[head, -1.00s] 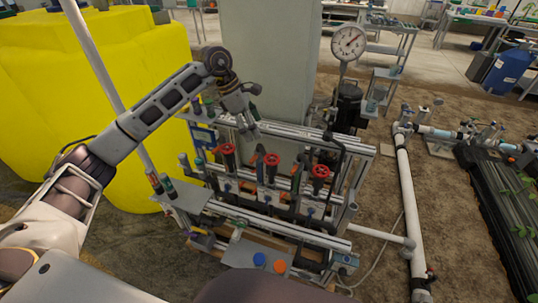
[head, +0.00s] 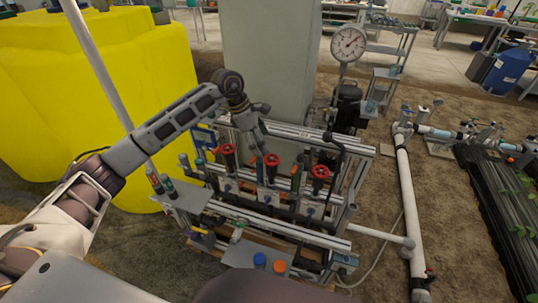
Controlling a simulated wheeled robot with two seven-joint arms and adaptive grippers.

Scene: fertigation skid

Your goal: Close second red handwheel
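Three red handwheels stand in a row on the skid: the left one (head: 228,149), the second, middle one (head: 271,160) and the right one (head: 320,171). My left gripper (head: 262,143) is just above and slightly left of the second handwheel, pointing down toward it. Whether it touches the wheel cannot be told from this view. The fingers are small and dark, so their opening is unclear. The second wheel's upper edge is close to the fingers. My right gripper is not in view.
The skid's metal frame (head: 300,236) carries pipes and valves around the wheels. A round gauge (head: 348,43) rises behind. A grey column (head: 268,60) stands close behind the gripper. A yellow tank (head: 95,95) is at left. Blue (head: 259,260) and orange (head: 280,267) caps sit in front.

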